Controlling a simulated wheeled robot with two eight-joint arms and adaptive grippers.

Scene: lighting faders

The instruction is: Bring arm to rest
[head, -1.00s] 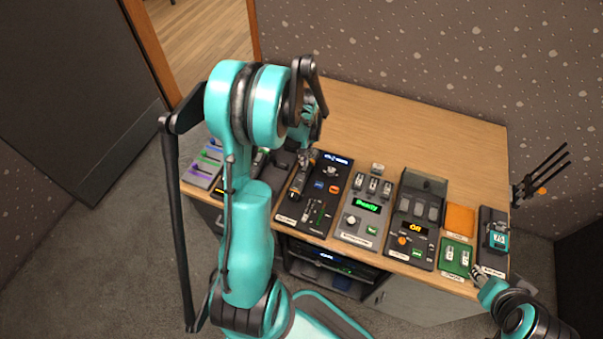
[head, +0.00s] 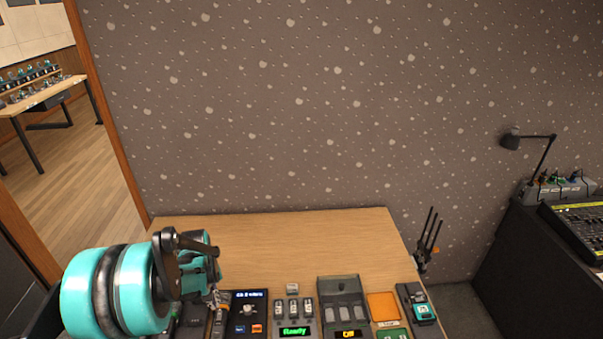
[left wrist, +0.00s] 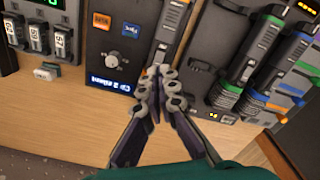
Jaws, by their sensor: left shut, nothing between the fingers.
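My left gripper (head: 216,298) hangs over the front left part of the wooden desk (head: 300,232), at the left edge of a black control panel with a blue display (head: 248,312). In the left wrist view the left gripper (left wrist: 157,74) is shut, with its fingertips together and nothing between them. They lie over the end of a narrow grey fader module (left wrist: 172,35). The black panel (left wrist: 118,62), with orange and blue buttons and a knob, is beside it. I cannot tell whether the tips touch the module. My right gripper is not in view.
A panel reading Ready (head: 293,318), a grey panel with switches (head: 343,300), an orange pad (head: 383,306) and a black-and-teal box (head: 420,308) line the desk's front. A black antenna-like rack (head: 428,240) stands at the right edge. The back of the desk is clear.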

